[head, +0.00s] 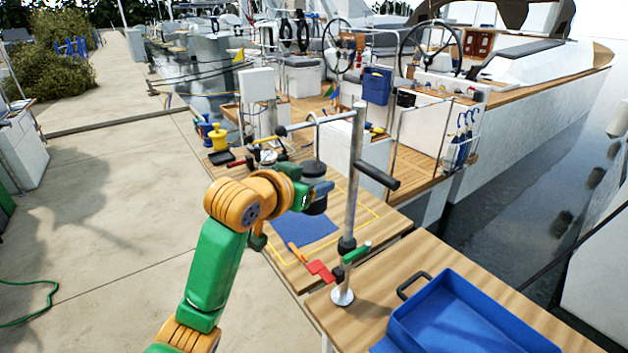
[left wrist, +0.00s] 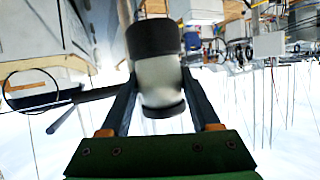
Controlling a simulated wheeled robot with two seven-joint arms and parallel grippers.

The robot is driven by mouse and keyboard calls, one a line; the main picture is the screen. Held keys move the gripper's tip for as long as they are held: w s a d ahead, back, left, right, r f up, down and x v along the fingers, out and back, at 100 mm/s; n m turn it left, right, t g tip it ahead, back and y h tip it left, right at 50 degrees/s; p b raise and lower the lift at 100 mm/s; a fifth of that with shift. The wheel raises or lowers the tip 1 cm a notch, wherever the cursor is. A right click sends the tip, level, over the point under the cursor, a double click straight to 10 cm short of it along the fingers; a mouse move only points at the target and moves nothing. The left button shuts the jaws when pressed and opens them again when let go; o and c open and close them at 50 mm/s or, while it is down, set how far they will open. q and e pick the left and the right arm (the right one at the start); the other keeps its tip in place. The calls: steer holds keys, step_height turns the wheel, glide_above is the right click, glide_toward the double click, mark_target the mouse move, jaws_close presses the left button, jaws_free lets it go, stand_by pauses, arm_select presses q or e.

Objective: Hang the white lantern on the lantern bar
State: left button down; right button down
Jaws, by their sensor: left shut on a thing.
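The white lantern (left wrist: 160,80) has a pale body between black ends. In the left wrist view, it sits between the two fingers of my left gripper (left wrist: 162,110). In the head view, the lantern's black ends (head: 314,168) show beside the post, with its body mostly covered by my left gripper (head: 312,188), which is shut on it.
A black padded handle (head: 377,175) sticks out from the post on the right. A blue tray (head: 460,315) stands on the near wooden table. Open water is to the right.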

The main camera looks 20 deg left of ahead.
arm_select(q)
steer(key=shift+f, duration=0.2)
steer(key=shift+c, duration=0.2)
jaws_free()
